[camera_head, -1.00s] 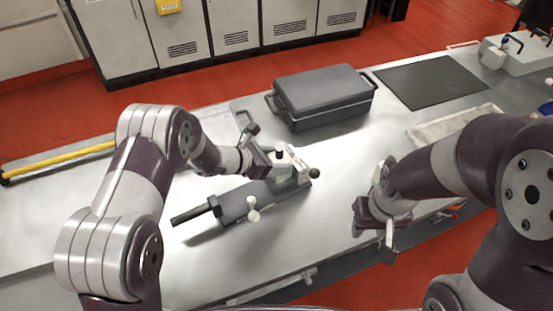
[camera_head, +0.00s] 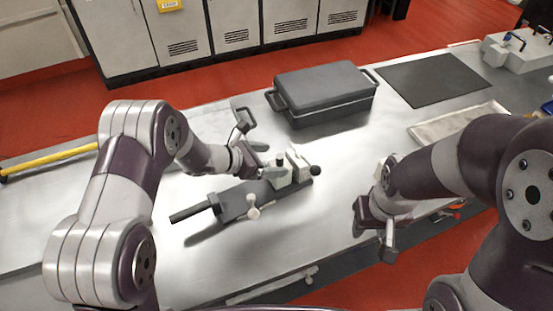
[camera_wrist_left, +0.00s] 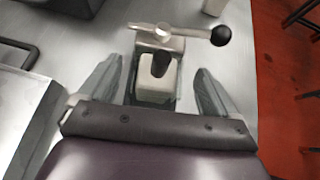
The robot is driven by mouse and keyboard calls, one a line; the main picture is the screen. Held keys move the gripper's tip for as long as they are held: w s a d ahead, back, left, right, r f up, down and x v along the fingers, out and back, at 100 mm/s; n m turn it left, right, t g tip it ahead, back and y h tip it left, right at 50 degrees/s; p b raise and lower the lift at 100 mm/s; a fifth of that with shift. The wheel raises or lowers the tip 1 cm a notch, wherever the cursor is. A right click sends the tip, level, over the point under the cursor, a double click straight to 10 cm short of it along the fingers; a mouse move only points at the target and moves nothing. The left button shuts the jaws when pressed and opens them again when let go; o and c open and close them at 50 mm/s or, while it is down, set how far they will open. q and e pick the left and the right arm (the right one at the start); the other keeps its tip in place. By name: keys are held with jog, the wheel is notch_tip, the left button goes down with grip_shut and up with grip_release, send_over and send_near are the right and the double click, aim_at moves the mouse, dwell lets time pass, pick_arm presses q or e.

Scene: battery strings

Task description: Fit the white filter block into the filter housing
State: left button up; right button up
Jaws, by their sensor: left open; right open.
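The housing (camera_head: 234,203) lies on the bench in the head view, with a grey body, a black rod and a white knob. A metal lever with a black ball (camera_wrist_left: 221,36) crosses beyond the block. My left gripper (camera_head: 272,172) is open, its fingers on both sides of the block, apart from it. My right gripper (camera_head: 388,240) is open and empty near the front edge.
A dark grey lidded case (camera_head: 322,92) stands behind the housing. A black mat (camera_head: 432,80) and a shallow pale tray (camera_head: 440,125) lie to the right. A yellow bar (camera_head: 50,160) lies at the left. The bench between the housing and my right gripper is clear.

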pick_arm(q)
jog(key=v, duration=0.9)
jog(key=shift+s+a+r, duration=0.2)
jog(key=shift+a+r, duration=0.05)
jog(key=s+a+f+m+g+y, duration=0.2)
jog(key=s+m+g, duration=0.1)
jog(key=s+m, duration=0.3)
jog(key=s+a+f+m+g+y, duration=0.2)
jog(key=s+f+m+g+y, duration=0.1)
jog(key=s+m, duration=0.3)
jog(key=s+a+r+m+t+y, duration=0.1)
jog(key=s+a+r+m+y, duration=0.3)
jog(key=m, duration=0.8)
jog(key=shift+s+r+m+y, duration=0.3)
jog(key=shift+s+r+y, duration=0.3)
jog(key=shift+s+r, duration=0.45)
